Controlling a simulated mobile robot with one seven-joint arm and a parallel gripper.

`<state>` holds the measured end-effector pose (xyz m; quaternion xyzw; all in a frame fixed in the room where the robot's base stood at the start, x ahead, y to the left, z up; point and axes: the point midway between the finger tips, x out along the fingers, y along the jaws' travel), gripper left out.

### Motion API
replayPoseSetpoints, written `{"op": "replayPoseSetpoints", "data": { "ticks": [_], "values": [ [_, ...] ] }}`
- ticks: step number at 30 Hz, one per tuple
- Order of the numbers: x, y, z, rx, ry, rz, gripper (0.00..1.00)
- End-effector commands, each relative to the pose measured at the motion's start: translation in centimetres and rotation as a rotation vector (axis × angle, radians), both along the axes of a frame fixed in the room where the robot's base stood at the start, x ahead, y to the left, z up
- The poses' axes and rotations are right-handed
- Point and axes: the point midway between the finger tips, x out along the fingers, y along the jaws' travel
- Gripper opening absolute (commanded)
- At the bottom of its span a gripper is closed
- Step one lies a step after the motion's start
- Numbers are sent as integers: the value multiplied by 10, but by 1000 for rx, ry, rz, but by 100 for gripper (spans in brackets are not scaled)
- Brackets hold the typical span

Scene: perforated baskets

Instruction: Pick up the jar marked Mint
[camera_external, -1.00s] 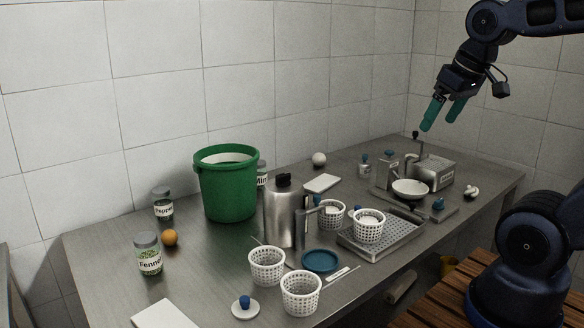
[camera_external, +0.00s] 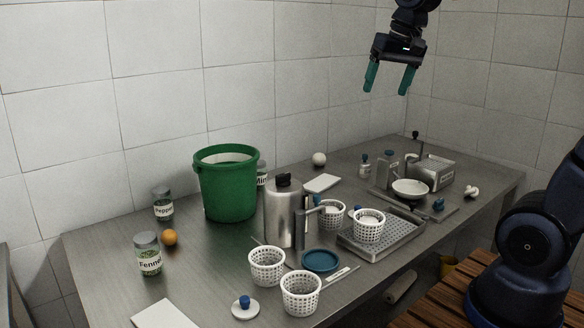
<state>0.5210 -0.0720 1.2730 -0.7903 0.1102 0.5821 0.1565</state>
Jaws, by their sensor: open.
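The jar marked Mint (camera_external: 263,175) stands on the steel table between the green bucket (camera_external: 225,188) and the metal canister. The bucket and canister hide much of it; part of its white label shows. My gripper (camera_external: 388,82) is open and empty, high in the air in front of the tiled wall, up and to the right of the Mint jar. Its two green fingers point down. The jar marked Fennel (camera_external: 148,254) and a jar marked Pepper (camera_external: 163,205), its label partly cut off, stand at the left.
The tall metal canister (camera_external: 281,220) stands right of the bucket. White perforated baskets (camera_external: 266,267), a blue dish (camera_external: 320,261) and a perforated metal tray (camera_external: 400,236) are at the front. An orange ball (camera_external: 169,237) lies near the Fennel jar.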

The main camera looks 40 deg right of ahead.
Motion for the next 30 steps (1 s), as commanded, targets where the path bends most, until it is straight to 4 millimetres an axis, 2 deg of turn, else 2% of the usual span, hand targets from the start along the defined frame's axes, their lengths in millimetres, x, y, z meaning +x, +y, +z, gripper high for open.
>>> {"op": "replayPoseSetpoints", "data": {
  "ticks": [3,14,23,30],
  "values": [
    [36,2,2,24,24,-76,77],
    [140,11,-8,88,90,-319,77],
    [227,21,-37,128,142,-526,77],
    [294,29,-74,150,181,-693,77]
  ]
}}
